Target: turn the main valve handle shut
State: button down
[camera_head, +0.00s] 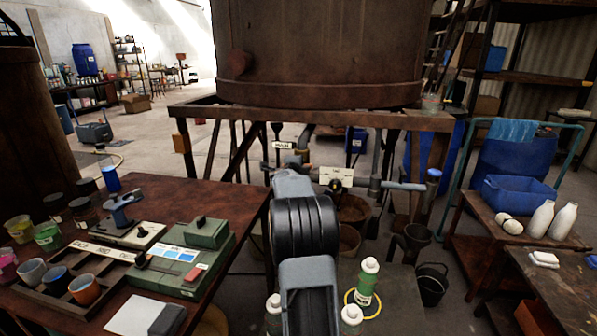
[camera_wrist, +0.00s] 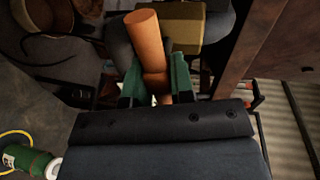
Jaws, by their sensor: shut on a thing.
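An orange-brown cylindrical handle (camera_wrist: 144,34) stands between the green fingers of my gripper (camera_wrist: 155,78) in the wrist view. The fingers are shut on it, and its upper end sticks out past them. In the head view my arm reaches forward to the pipework under the big rusty vat (camera_head: 320,50). There a white tag reading MAIN (camera_head: 283,145) hangs just left of the arm's end. My own arm hides most of the valve and the fingers in that view, so how far the handle is turned cannot be told.
A cream box (camera_head: 336,177) sits on the pipe right of my arm. Green bottles with white caps (camera_head: 368,268) stand close beside my arm. A bench (camera_head: 240,212) with cups and green devices is at left. A black bucket (camera_head: 432,284) and blue crate (camera_head: 515,194) are at right.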

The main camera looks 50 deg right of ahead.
jog(key=shift+f+m+b, duration=0.35)
jog(key=shift+m, duration=0.15)
dwell(0.3)
jog(key=c, duration=1.1)
grip_release()
jog(key=shift+c, duration=0.2)
jog(key=shift+o, duration=0.5)
jog(key=shift+r, duration=0.15)
jog(key=v, duration=1.3)
jog(key=shift+s+a+r, duration=0.15)
jog(key=shift+s+a, duration=0.15)
